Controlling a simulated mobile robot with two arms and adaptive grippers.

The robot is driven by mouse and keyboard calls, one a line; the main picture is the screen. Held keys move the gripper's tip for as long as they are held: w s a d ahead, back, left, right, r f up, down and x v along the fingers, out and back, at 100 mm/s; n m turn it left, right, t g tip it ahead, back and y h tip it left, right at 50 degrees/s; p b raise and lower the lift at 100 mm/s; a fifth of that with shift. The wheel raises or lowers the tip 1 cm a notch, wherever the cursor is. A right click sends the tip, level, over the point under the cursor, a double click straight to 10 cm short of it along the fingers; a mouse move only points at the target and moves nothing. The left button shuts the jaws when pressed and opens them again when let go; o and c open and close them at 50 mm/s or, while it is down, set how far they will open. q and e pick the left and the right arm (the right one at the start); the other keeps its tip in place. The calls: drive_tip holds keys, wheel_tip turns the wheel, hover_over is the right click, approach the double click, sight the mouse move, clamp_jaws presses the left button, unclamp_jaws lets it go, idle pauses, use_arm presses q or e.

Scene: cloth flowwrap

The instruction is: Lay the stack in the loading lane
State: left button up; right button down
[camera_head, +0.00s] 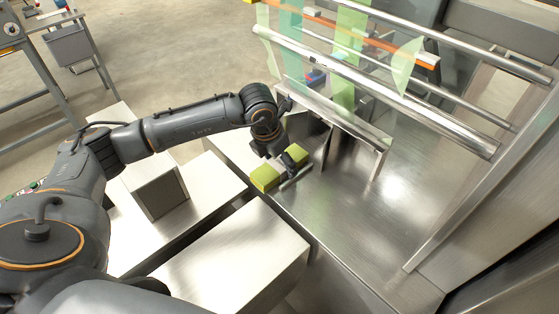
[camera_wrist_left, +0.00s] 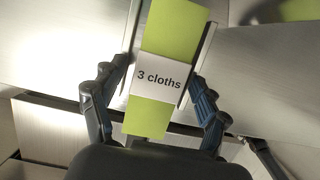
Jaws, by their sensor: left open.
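The stack is a yellow-green cloth bundle (camera_head: 265,178) with its ends showing on both sides of my left gripper in the head view. In the left wrist view the stack (camera_wrist_left: 178,25) has a white band reading "3 cloths". It lies lengthwise between two thin metal rails (camera_wrist_left: 207,50) of the lane, on the steel machine bed. My left gripper (camera_head: 286,168) is right over the stack's middle. Its open fingers (camera_wrist_left: 150,85) stand on either side of the stack, with gaps visible. Contact beneath the stack is hard to judge. My right gripper is not in view.
The steel machine bed (camera_head: 345,215) is clear on the right. An upright metal plate (camera_head: 335,115) and rollers (camera_head: 400,95) with hanging green film stand behind. Low metal boxes (camera_head: 235,260) with dark gaps between them are in front.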

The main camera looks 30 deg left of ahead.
sight(272, 178)
use_arm(q)
drive_tip(key=b+v, duration=0.4)
drive_tip(key=v, duration=0.8)
